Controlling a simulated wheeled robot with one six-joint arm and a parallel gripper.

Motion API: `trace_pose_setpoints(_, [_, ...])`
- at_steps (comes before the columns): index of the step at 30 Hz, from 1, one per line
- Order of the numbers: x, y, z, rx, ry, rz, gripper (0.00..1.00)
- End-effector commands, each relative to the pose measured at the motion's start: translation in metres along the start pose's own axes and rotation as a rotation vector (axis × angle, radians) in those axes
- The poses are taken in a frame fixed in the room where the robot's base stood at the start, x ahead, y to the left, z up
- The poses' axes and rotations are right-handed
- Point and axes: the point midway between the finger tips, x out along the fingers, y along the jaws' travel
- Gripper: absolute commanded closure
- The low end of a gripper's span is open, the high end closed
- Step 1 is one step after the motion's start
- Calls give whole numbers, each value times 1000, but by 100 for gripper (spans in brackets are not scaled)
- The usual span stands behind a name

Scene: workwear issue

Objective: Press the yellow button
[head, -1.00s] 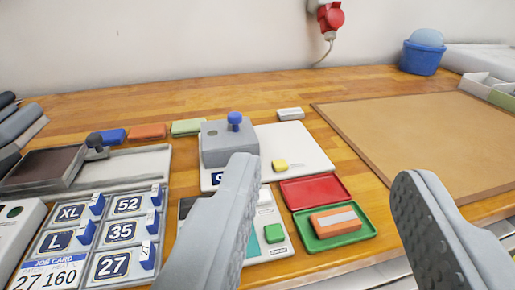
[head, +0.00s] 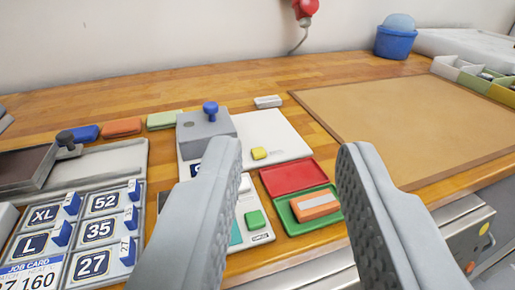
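The yellow button (head: 259,153) is a small block on the white plate (head: 284,138) of a device with a grey housing (head: 200,133) and a blue knob (head: 210,110). My gripper (head: 284,158) is in the foreground with its two grey fingers apart and nothing between them. In the picture, the button shows in the gap between the fingers, nearer the left one. The fingers look nearer to the camera than the button and apart from it. The left finger hides part of the device's lower front.
A green button (head: 255,220) sits on a nearer device. A red and green case (head: 292,178) holds an orange and white block (head: 315,206). A size board (head: 100,231) lies left. A brown mat (head: 400,120) covers the right. A blue bucket (head: 394,43) stands at the back.

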Motion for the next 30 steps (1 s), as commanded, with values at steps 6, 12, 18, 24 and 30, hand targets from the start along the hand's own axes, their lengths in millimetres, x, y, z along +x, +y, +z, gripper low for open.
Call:
trace_pose_setpoints(6, [0,0,0,0,0,0,100])
trace_pose_setpoints(12, [0,0,0,0,0,0,100])
trace_pose_setpoints(18, [0,0,0,0,0,0,100])
trace_pose_setpoints(24, [0,0,0,0,0,0,100])
trace_pose_setpoints(30, [0,0,0,0,0,0,100])
